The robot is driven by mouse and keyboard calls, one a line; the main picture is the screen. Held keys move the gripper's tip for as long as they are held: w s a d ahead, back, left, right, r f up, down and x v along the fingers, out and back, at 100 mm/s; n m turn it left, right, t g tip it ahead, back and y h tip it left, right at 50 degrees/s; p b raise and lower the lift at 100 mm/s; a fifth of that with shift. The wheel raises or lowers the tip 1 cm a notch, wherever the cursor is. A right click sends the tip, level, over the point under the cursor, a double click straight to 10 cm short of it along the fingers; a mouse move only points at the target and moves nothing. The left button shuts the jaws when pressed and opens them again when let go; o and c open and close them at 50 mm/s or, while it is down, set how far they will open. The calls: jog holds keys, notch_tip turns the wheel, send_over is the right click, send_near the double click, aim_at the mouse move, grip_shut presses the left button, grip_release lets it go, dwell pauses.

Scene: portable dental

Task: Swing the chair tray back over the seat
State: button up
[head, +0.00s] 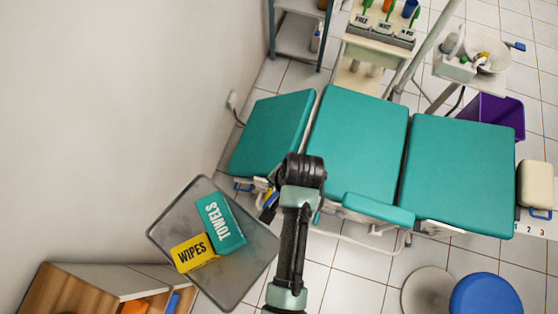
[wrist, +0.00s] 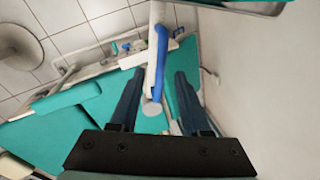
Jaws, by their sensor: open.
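A grey rectangular tray (head: 172,222) is beside the narrow left end of the teal dental chair (head: 362,145), clear of its cushions. It appears to be the chair tray, but its mount is hidden. My gripper (wrist: 158,76) is open. In the wrist view, a white bar with a blue grip (wrist: 161,50) shows between its fingers, with gaps on both sides; I cannot tell how deep between them it lies. In the head view my wrist hides the fingers, above the chair's front-left edge.
A teal towels box (head: 222,222) and a yellow wipes box (head: 193,252) lie on the grey tray. A wall (head: 110,110) is at left, a wooden cabinet (head: 85,290) below it. A blue stool (head: 486,294) and a purple bin (head: 497,113) stand right.

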jog(key=shift+w+a+f, duration=0.15)
jog(key=shift+w+f, duration=0.05)
jog(key=shift+f, duration=0.9)
jog(key=shift+c, duration=0.4)
grip_shut()
dwell(0.4)
